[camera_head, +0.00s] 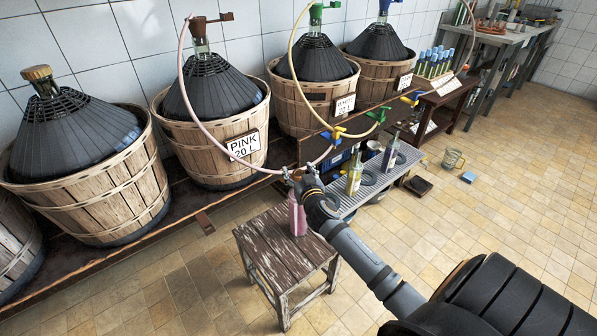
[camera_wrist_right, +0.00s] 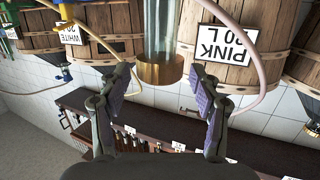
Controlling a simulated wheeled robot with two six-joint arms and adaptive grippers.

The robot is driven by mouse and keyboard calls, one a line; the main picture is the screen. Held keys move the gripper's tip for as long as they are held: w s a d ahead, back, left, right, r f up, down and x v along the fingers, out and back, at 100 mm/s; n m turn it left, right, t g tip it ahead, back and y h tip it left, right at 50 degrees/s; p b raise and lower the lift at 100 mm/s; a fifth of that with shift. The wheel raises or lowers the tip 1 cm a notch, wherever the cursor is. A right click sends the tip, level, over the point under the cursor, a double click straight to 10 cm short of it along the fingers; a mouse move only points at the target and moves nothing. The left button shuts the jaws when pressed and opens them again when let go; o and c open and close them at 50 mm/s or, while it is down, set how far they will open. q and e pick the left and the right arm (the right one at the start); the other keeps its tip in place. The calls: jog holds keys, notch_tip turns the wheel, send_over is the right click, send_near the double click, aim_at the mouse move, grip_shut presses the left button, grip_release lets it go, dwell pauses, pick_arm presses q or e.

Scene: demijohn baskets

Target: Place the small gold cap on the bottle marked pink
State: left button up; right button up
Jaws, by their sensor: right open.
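A bottle of pink liquid (camera_head: 298,217) stands upright on a worn wooden stool (camera_head: 262,247). My right gripper (camera_head: 299,178) is at the top of this bottle and partly hides it. In the right wrist view, which is upside down, the open fingers (camera_wrist_right: 162,82) are on either side of a small gold cap (camera_wrist_right: 160,73). The cap sits on the end of a clear glass neck (camera_wrist_right: 159,25). A gap shows between the cap and each finger. My left gripper is not in view.
The basket demijohn labelled PINK (camera_head: 210,125) stands behind, and its pink hose (camera_head: 222,150) runs close to my right gripper. A metal rack (camera_head: 345,200) with bottles is right of the stool. A mug (camera_head: 453,158) and a blue block (camera_head: 468,177) lie on the floor. The front floor is clear.

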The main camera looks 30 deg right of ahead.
jog(key=v, duration=1.2)
jog(key=shift+f, duration=0.1)
jog(key=s+d+f+n+g+p, duration=0.1)
jog(key=s+f+g+p, duration=0.15)
jog(key=f, duration=0.55)
jog(key=s+d+f+g+y+p, duration=0.15)
jog(key=s+f+p, duration=0.25)
jog(key=f, duration=0.4)
jog(key=s+d+f+n+g+p, duration=0.1)
jog(key=s+f+g+p, duration=0.2)
jog(key=f, duration=0.6)
jog(key=s+a+f+g+y+p, duration=0.1)
jog(key=s+a+f+g+p, duration=0.1)
jog(key=s, duration=0.7)
jog(key=s+a+f+n+g+p, duration=0.1)
jog(key=s+a+f+g+p, duration=0.1)
jog(key=s+a+f, duration=0.2)
jog(key=s+a+f+g+y+p, duration=0.1)
jog(key=s+f, duration=0.6)
jog(key=s, duration=0.9)
jog(key=shift+a+f+n+g+y+p, duration=0.2)
jog(key=shift+a+n+g+y+p, duration=0.2)
jog(key=shift+a+g+p, duration=0.65)
